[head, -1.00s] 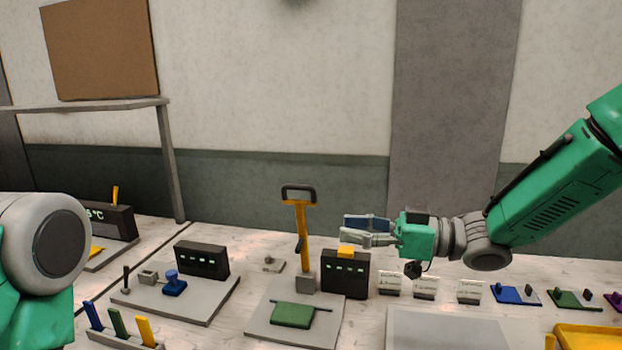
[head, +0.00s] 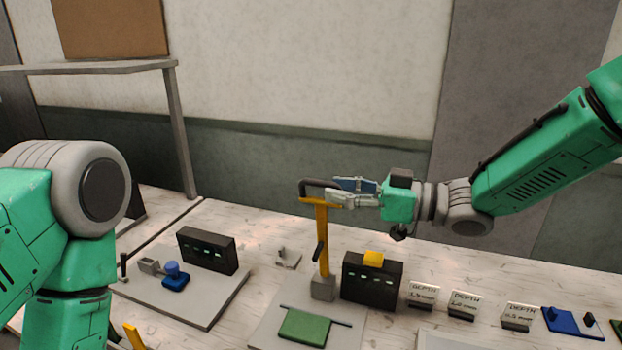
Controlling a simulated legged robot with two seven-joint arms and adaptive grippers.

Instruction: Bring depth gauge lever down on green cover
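The depth gauge lever is an upright yellow arm (head: 322,238) with a dark loop handle (head: 312,184) on top. It rises from a grey block (head: 323,288) on a light base plate. The green cover (head: 304,327) lies flat on that plate, in front of the block, with a thin dark rod along its back edge. My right gripper (head: 334,192) comes in from the right at handle height. Its fingers look apart, with the tips at the right end of the handle; whether they touch it is unclear. My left arm shows at the left; its gripper is out of view.
A black display box (head: 371,282) with a yellow top piece stands right of the lever. Small depth cards (head: 463,304) and a blue plate (head: 573,322) lie farther right. Another station with a blue knob (head: 173,273) and black box (head: 207,250) is left.

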